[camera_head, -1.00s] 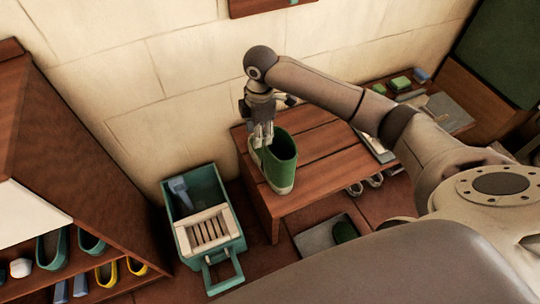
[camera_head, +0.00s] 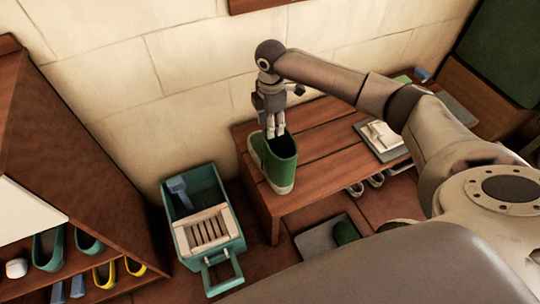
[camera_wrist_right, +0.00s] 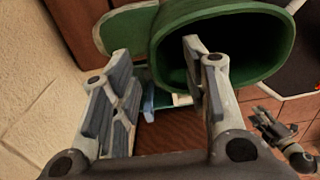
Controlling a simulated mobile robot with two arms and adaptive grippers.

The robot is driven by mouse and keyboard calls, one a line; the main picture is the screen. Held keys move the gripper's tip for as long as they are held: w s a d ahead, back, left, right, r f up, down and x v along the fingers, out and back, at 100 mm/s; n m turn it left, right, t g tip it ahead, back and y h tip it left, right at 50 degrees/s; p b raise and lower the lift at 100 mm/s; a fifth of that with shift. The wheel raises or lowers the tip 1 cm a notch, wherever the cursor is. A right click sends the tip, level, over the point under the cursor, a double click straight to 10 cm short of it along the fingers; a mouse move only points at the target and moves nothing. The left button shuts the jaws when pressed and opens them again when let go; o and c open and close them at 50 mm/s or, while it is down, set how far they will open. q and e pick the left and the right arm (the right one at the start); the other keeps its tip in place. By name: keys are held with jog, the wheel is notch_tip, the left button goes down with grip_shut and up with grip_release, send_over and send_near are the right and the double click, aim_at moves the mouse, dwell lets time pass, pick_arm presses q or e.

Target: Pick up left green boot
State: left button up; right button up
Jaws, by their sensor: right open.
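The green boot (camera_head: 277,165) with a pale sole stands upright on the wooden bench, near its left end. Its dark opening faces up and also shows in the wrist view (camera_wrist_right: 270,60). My right gripper (camera_head: 275,132) points down just over the opening, open and empty. In the wrist view one finger of this gripper (camera_wrist_right: 160,85) overlaps the opening's near side and the other is outside it; I cannot tell the depth. A small dark gripper-like shape (camera_wrist_right: 272,130) at lower right there may be my left gripper. Another green item (camera_head: 345,232) lies in a floor tray.
The wooden bench (camera_head: 322,178) stands by the wall, with a grey tray and white cloth (camera_head: 380,133) on it. A teal crate (camera_head: 230,245) is on the floor to the left. A shoe rack (camera_head: 80,140) stands far left. The grey floor tray (camera_head: 312,242) is before the bench.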

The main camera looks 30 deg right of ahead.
jog(key=shift+f, duration=1.4)
pick_arm(q)
jog(key=shift+w+r, duration=0.45)
jog(key=shift+r, duration=0.3)
pick_arm(e)
grip_shut()
jog(key=shift+r, duration=0.1)
